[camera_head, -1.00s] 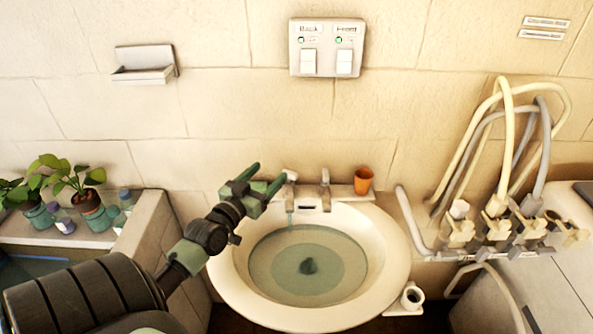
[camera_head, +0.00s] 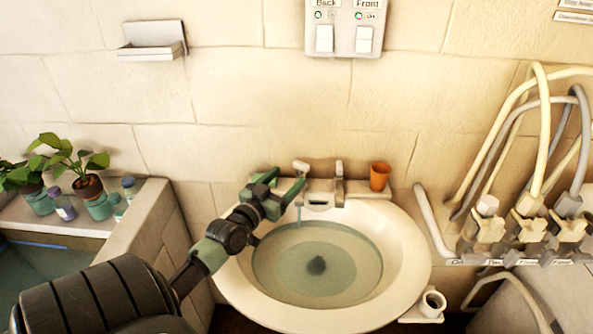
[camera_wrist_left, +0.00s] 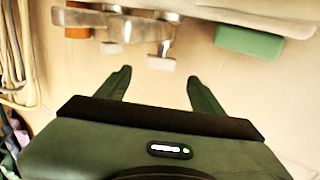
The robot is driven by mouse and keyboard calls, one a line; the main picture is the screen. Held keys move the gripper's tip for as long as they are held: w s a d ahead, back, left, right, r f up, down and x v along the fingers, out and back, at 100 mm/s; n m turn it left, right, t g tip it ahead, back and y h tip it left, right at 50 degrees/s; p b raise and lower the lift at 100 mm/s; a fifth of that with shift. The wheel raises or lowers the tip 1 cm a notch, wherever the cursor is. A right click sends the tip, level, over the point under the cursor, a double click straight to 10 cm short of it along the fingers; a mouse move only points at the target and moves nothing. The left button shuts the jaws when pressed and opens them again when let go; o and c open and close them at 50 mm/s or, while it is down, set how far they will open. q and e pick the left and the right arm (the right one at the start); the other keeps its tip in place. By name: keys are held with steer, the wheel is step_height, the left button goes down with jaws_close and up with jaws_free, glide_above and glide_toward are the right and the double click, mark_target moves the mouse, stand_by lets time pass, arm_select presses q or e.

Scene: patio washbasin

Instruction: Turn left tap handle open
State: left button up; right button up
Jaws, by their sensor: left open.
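The left tap (camera_head: 300,166) with its pale handle stands at the back rim of the white washbasin (camera_head: 415,262). A second tap (camera_head: 339,172) is to its right. My left gripper (camera_head: 287,178) is open and empty, just left of and in front of the left tap. The wrist view is turned round: the left tap's handle (camera_wrist_left: 160,63) lies ahead of the gap between my fingertips (camera_wrist_left: 158,80), apart from them. The second tap's handle (camera_wrist_left: 112,48) is left of it there. A thin bluish streak runs below the left tap into the basin. My right gripper is out of view.
An orange cup (camera_head: 380,177) stands on the rim right of the taps. A green block (camera_wrist_left: 250,42) lies beside the taps in the wrist view. Potted plants (camera_head: 88,185) and bottles are on the left ledge. Hoses and valves (camera_head: 530,228) are at the right.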

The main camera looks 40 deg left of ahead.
mark_target(301, 167)
arm_select(q)
steer(key=w, duration=0.2)
steer(key=w+a, duration=0.1)
steer(key=w, duration=0.2)
steer(key=shift+w, duration=0.3)
steer(key=c, duration=1.4)
steer(key=shift+o, duration=0.2)
steer(key=n+y+p, duration=0.1)
steer(key=p, duration=0.2)
steer(key=n+g+y+p, duration=0.1)
steer(key=y+p, duration=0.1)
steer(key=p, duration=0.1)
steer(key=d+n+y+p, duration=0.1)
steer(key=p, duration=0.2)
steer(key=shift+w+r+g+y, duration=0.15)
steer(key=shift+r+g+y, duration=0.15)
steer(key=shift+y, duration=0.1)
steer(key=shift+f+n+g+y+p, duration=0.15)
steer(key=shift+n+g+y+p, duration=0.4)
steer(key=shift+n+y, duration=0.2)
steer(key=shift+w+d+f+n+g+y+p, duration=0.1)
steer(key=shift+n+g+y+p, duration=0.2)
steer(key=shift+y, duration=0.2)
steer(key=shift+f+n+g+y+p, duration=0.1)
steer(key=shift+n+g+y+p, duration=0.15)
steer(key=shift+n+y, duration=0.15)
